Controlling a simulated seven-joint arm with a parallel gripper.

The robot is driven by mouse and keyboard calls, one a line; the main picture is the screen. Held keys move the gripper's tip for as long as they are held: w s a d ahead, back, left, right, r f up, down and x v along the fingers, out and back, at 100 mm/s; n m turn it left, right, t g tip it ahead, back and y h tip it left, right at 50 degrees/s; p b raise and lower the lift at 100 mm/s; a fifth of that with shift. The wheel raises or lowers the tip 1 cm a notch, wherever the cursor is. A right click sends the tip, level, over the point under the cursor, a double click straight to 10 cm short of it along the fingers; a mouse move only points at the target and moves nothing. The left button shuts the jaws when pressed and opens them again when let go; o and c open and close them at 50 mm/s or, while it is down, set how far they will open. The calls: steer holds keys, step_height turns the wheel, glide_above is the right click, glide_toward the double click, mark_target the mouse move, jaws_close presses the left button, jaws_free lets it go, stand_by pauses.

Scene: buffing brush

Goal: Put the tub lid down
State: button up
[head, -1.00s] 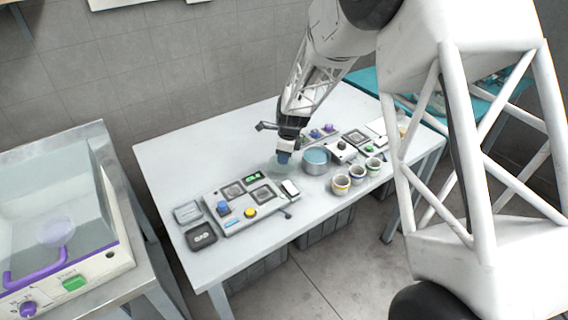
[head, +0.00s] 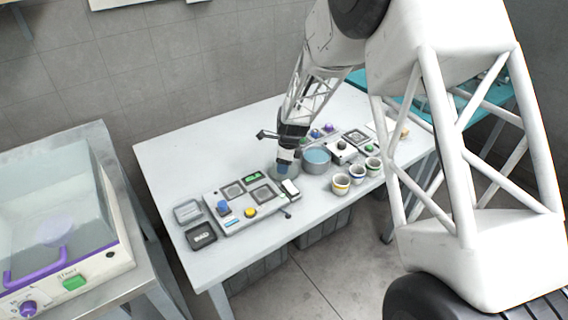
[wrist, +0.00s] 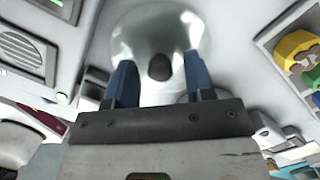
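The tub lid (head: 275,174) is a clear, round, see-through disc that appears to lie on the white table, left of the tub. In the wrist view the lid (wrist: 135,42) shows as a glassy circle with a dark round knob (wrist: 160,67) in its middle. My gripper (head: 284,168) is low over the lid and points down. In the wrist view its two blue fingers (wrist: 160,80) are spread, with visible gaps between them and the knob. The round metal tub (head: 317,161) with blue contents stands uncovered just right of my gripper.
A panel with buttons (head: 238,206) lies left of the lid, with small trays beside it. Several cups (head: 341,184) stand at the table's front right. A second device (head: 341,150) stands behind them. The table's back left (head: 200,150) is clear.

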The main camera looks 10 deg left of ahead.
mark_target(290, 170)
stand_by(0.3)
step_height(290, 170, up, 12)
steer(key=d, duration=0.1)
steer(key=shift+d, duration=0.4)
stand_by(0.9)
steer(key=shift+r, duration=0.1)
steer(key=s+d+r+n+t, duration=0.1)
steer(key=s+d+r+n, duration=0.8)
steer(key=s+d+r, duration=0.85)
steer(key=s+d+n+h, duration=0.1)
steer(key=s+d+n, duration=0.3)
steer(key=s+d, duration=0.3)
steer(key=s+d+n+t+h, duration=0.1)
steer(key=s+d+n, duration=0.3)
steer(key=s, duration=1.4)
steer(key=d, duration=0.3)
steer(key=shift+s+n+t, duration=0.3)
steer(key=shift+n, duration=0.1)
